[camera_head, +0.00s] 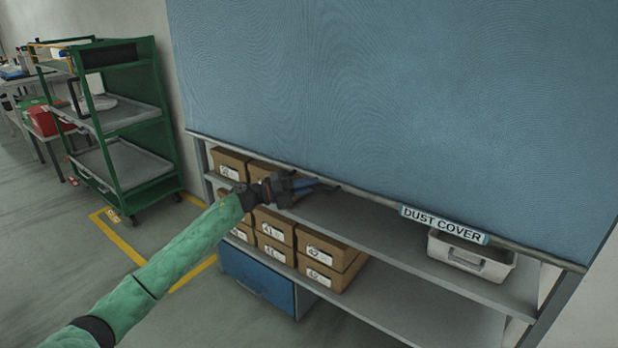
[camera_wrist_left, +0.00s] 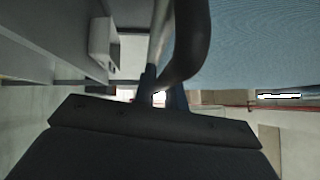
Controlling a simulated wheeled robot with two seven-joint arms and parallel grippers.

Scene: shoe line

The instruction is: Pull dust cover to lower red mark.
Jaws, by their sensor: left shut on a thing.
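The blue dust cover (camera_head: 400,90) hangs over the upper part of the shelf rack, with a grey bar (camera_head: 370,194) along its lower edge and a "DUST COVER" label (camera_head: 444,224) on the bar. My left gripper (camera_head: 305,187) is at the bar, left of the label. It is shut on a dark curved handle, which shows large in the left wrist view (camera_wrist_left: 190,45). The cover also fills the upper right of that view (camera_wrist_left: 260,45). I cannot make out the lower red mark on the rack. My right gripper is not in view.
Below the cover, the shelves hold several brown boxes (camera_head: 325,249) and a white bin (camera_head: 470,260). A blue drawer unit (camera_head: 257,282) stands under them. A green cart (camera_head: 130,120) stands at the left. Open floor lies in front.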

